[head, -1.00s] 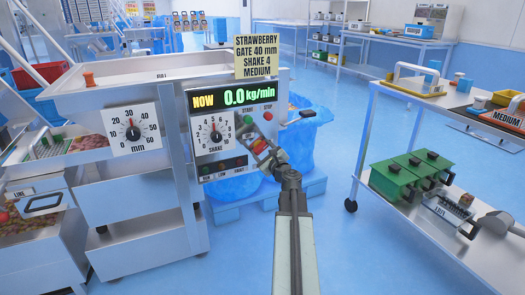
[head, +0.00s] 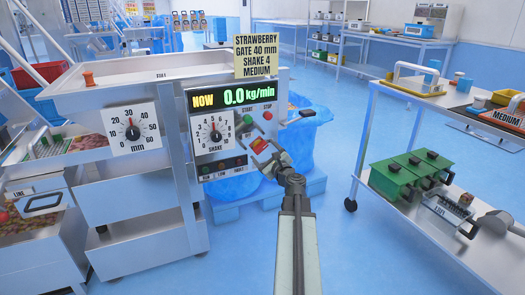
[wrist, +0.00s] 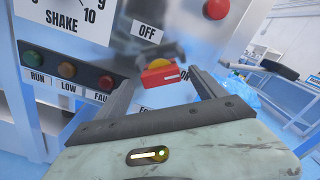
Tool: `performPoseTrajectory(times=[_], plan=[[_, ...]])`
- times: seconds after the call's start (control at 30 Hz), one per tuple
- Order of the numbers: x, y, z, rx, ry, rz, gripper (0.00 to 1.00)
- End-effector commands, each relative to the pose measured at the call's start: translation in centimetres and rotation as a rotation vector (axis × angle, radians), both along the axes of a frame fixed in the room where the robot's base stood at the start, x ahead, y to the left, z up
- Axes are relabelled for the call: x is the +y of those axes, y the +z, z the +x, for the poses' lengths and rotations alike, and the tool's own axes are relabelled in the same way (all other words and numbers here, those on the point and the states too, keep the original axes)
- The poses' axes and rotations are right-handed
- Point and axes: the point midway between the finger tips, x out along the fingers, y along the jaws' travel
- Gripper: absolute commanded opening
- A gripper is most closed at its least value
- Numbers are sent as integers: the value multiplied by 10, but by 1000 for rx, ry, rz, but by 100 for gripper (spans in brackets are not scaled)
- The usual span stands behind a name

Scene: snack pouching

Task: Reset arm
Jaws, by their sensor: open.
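My gripper (head: 268,157) is open in front of the lower right of the machine's control panel (head: 238,157). A red switch handle on a yellow base (wrist: 160,73) shows between its fingers in the wrist view, with no grip on it visible. The switch also shows in the head view (head: 259,145) just beyond the fingers. The jaws appear empty.
A black lever (head: 306,114) juts out at right. A trolley (head: 362,178) stands right, with open floor between.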

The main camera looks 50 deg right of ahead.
Motion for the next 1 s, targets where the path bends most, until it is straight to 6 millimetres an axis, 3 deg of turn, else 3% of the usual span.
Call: performPoseTrajectory(times=[0.1,0.27,0.77,0.87,0.97,1.0], plan=[[12,0,-27,0,-2,0,80],[20,0,-48,-1,-2,1,80],[19,0,-48,-1,-1,1,80],[42,5,-26,-1,42,1,80],[96,14,17,-1,135,1,80],[123,18,37,0,181,1,80]])
